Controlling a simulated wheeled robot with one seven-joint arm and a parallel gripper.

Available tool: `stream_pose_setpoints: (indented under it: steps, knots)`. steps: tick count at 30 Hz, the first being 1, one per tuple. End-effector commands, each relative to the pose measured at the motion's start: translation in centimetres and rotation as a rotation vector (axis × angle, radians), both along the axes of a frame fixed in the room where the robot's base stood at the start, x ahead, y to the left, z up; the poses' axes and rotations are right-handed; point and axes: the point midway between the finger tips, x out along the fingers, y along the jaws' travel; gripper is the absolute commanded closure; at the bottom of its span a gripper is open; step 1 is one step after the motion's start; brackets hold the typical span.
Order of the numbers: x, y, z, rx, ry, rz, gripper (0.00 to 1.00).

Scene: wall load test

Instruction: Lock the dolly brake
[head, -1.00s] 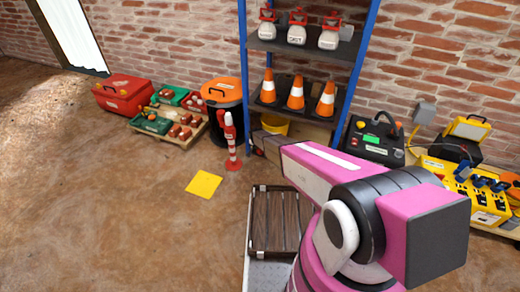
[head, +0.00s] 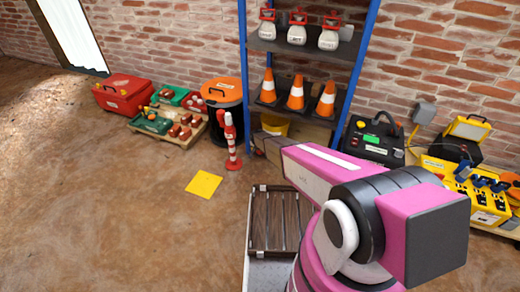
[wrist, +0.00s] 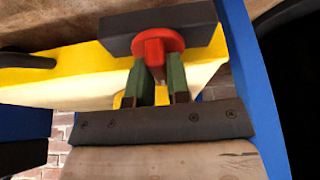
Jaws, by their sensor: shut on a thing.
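In the wrist view a red round knob (wrist: 158,42) sits against a dark block (wrist: 195,32), in front of a yellow body (wrist: 75,82). My gripper (wrist: 159,76) has green fingers, shut on the red knob's narrow part just below its disc. Whether this knob is the dolly brake, and whether it is locked, I cannot tell. In the head view my arm covers the gripper and the knob. A yellow rounded thing (head: 276,124) shows at the foot of the rack, partly behind my arm.
Left are an orange-lidded bin (head: 222,95) and a pallet of cases. Yellow and black equipment (head: 475,170) lines the right wall. The floor at left is clear, with a yellow sheet (head: 203,184).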

Motion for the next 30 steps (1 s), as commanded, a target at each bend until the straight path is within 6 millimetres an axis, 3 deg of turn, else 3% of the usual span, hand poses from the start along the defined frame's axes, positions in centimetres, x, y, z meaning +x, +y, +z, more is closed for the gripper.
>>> stream_pose_setpoints:
  steps: [30]
  knots:
    - [0.06, -0.31, 0.08, 0.002, -0.001, 0.768, 1.00]
